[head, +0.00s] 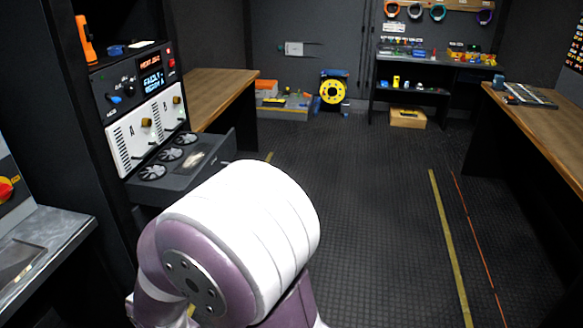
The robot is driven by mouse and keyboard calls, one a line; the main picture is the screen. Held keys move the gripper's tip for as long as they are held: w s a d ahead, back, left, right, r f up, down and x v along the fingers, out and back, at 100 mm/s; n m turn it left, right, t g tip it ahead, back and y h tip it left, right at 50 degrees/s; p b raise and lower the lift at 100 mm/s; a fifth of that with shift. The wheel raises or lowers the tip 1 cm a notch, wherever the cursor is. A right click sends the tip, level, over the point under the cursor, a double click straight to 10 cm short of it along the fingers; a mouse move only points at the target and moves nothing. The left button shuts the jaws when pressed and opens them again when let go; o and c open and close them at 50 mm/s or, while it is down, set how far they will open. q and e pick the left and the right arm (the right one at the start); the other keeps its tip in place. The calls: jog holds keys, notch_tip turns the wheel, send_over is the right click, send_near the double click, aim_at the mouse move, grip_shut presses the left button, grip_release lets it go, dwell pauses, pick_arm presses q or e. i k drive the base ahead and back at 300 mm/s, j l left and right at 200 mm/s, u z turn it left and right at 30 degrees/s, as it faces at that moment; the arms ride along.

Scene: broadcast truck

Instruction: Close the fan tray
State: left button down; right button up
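The fan tray (218,152) is a dark drawer at the left in the head view. It sticks out from the black equipment rack (127,82), below two white modules marked A and B. Several round fans (171,154) lie in a row in it, beside a small pale label. The tray's front panel stands clear of the rack, so the tray is open. A large white and purple link of my own arm fills the lower middle and overlaps the tray's near front in the picture. I cannot tell whether it touches the tray. Neither gripper shows.
A wooden desk (213,88) stands behind the tray, and a grey bench (45,250) is at the lower left. Another wooden desk (545,125) runs along the right. The dark floor (375,200) between them is clear. A yellow cable reel (332,92) stands at the back.

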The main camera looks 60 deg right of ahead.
aim_at(182, 163)
jog(key=z, duration=1.45)
jog(key=i+u, duration=0.1)
jog(key=i, duration=0.5)
jog(key=i+l+u, duration=0.1)
jog(key=i, duration=0.5)
jog(key=i+l+u, duration=0.1)
jog(key=i, duration=0.55)
jog(key=l, duration=0.05)
